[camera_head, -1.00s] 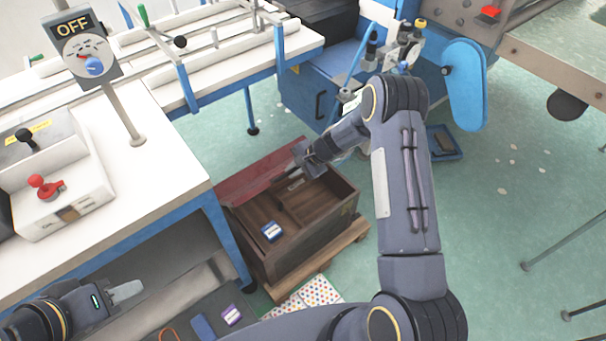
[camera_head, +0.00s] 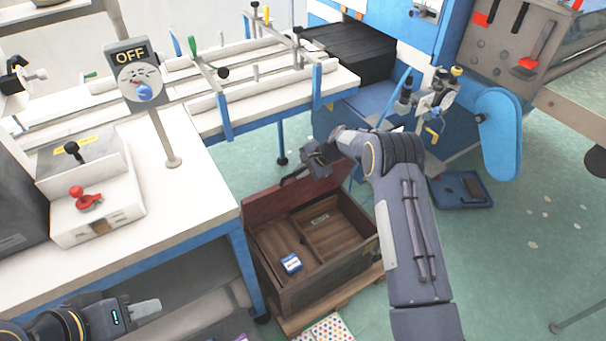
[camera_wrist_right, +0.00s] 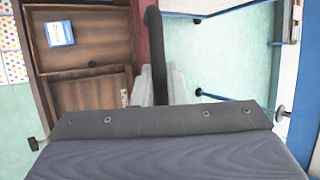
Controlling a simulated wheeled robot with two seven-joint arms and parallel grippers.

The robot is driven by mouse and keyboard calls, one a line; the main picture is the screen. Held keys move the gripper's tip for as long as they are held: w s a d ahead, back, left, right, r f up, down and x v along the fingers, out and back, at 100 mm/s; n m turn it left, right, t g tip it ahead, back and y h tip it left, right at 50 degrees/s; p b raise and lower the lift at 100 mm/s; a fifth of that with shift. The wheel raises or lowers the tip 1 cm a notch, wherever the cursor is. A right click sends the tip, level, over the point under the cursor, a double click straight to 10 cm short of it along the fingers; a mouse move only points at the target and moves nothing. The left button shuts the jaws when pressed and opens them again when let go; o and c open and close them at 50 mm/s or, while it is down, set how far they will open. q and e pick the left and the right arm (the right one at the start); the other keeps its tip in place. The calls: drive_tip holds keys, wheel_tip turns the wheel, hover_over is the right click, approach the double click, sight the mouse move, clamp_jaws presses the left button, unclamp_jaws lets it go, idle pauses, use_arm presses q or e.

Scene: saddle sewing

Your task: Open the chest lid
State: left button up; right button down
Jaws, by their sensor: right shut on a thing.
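My right gripper (camera_head: 303,172) is at the lid's upper edge, shut on a dark curved handle. In the right wrist view the handle (camera_wrist_right: 154,45) passes between the pale fingers (camera_wrist_right: 157,85), beside the lid's narrow red edge (camera_wrist_right: 141,25). The chest's divided inside also shows there, at the left. My left gripper (camera_head: 146,309) is low at the left, away from the chest; its finger gap cannot be made out.
A blue-and-white box (camera_head: 291,263) lies in the chest. A white workbench (camera_head: 195,205) with an OFF sign (camera_head: 140,70) stands close on the left. A blue machine (camera_head: 498,135) is behind on the right, and a blue tray (camera_head: 462,190) lies on the floor.

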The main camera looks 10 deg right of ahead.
drive_tip(key=shift+a, duration=0.1)
drive_tip(key=c, duration=1.5)
unclamp_jaws()
drive_tip(key=shift+o, duration=0.2)
drive_tip(key=v, duration=0.7)
drive_tip(key=shift+d+r+b, duration=0.25)
drive_tip(key=shift+r+b, duration=0.05)
drive_tip(key=shift+b, duration=0.05)
drive_tip(key=shift+s, duration=0.1)
